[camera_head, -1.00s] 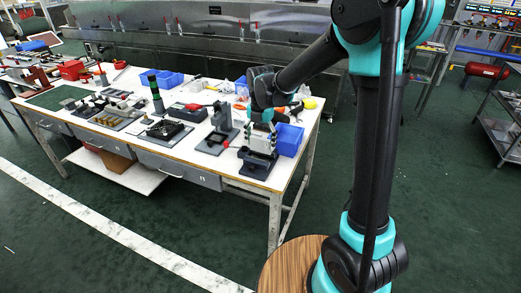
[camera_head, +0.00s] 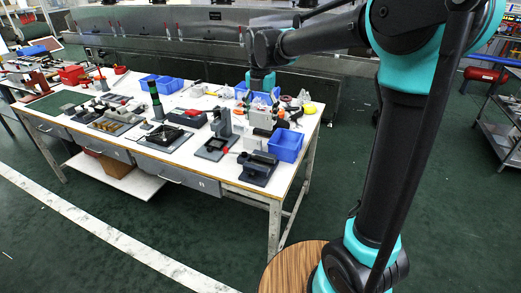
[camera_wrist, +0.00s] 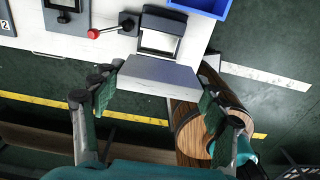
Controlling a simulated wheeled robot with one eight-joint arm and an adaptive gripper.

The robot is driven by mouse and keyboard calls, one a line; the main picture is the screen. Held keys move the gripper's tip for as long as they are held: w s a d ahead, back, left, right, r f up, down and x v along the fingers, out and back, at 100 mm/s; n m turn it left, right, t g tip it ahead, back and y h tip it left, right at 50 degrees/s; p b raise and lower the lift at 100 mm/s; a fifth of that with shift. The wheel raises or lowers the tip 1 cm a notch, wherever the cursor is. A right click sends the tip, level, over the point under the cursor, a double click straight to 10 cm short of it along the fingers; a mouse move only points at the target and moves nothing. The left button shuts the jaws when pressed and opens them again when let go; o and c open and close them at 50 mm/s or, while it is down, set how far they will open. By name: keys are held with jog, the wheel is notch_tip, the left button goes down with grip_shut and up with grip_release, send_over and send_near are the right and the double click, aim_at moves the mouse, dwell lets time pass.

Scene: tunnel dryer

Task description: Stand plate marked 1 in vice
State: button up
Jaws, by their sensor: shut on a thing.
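My gripper (camera_head: 262,98) is above the right end of the workbench in the head view. In the wrist view its two fingers (camera_wrist: 160,82) close on the opposite sides of a flat grey plate (camera_wrist: 160,76). The plate also shows as a pale shape below my gripper in the head view (camera_head: 263,118). I cannot read a mark on it. The dark grey vice (camera_head: 257,169) with a red-knobbed handle stands near the front right edge, and it also shows in the wrist view (camera_wrist: 162,20) beyond the plate. The plate appears raised and apart from it.
A blue bin (camera_head: 286,145) stands just right of the vice. A dark upright stand (camera_head: 221,130) is to its left. A black device (camera_head: 167,138) and trays of parts lie farther left. The bench (camera_head: 205,180) is bare along its front edge.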

aim_at(261, 156)
notch_tip(261, 156, down, 17)
jog(key=shift+f, duration=0.15)
jog(key=shift+f, duration=0.15)
dwell(0.4)
jog(key=o, duration=1.3)
